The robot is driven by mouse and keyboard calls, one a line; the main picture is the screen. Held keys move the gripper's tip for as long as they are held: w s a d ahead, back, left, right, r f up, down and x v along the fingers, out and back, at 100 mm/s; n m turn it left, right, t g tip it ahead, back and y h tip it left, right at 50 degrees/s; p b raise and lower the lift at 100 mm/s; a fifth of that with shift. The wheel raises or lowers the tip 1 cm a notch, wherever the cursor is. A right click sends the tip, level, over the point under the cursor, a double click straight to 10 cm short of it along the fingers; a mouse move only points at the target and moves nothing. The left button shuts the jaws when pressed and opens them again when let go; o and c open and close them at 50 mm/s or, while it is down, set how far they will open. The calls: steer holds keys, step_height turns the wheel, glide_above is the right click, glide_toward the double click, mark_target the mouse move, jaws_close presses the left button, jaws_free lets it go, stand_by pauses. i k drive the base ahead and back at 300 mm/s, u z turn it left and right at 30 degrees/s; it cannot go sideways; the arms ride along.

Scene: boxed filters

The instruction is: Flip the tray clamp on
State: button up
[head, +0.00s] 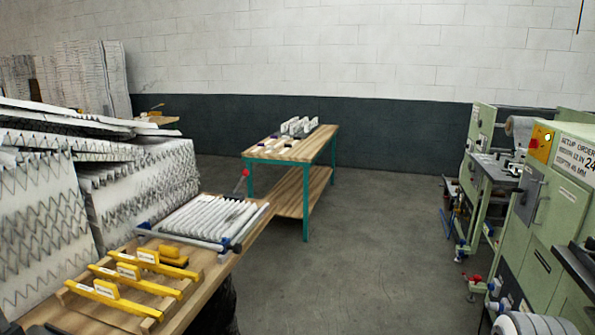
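A tray (187,240) with blue corner pieces lies on the near wooden bench and holds a white pleated filter (205,217). A clamp with a red handle (242,181) stands up at the tray's far right side, its handle tilted. The clamp's base is small and partly hidden, so I cannot tell whether it presses on anything. Other red-handled parts (475,281) show low on the green machine at the right. My gripper is not in view.
Yellow-handled tools (122,290) lie in front of the tray. Large pleated filters (140,190) stack at the left. A teal-legged table (272,157) with small items stands behind. Green machines (545,220) line the right. The grey floor (370,240) between is clear.

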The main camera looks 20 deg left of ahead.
mark_target(244, 172)
steer(key=u, duration=0.05)
steer(key=i, duration=0.65)
steer(key=u, duration=0.5)
steer(key=i, duration=1.65)
steer(key=u, duration=0.45)
steer(key=i, duration=0.4)
steer(key=u, duration=0.3)
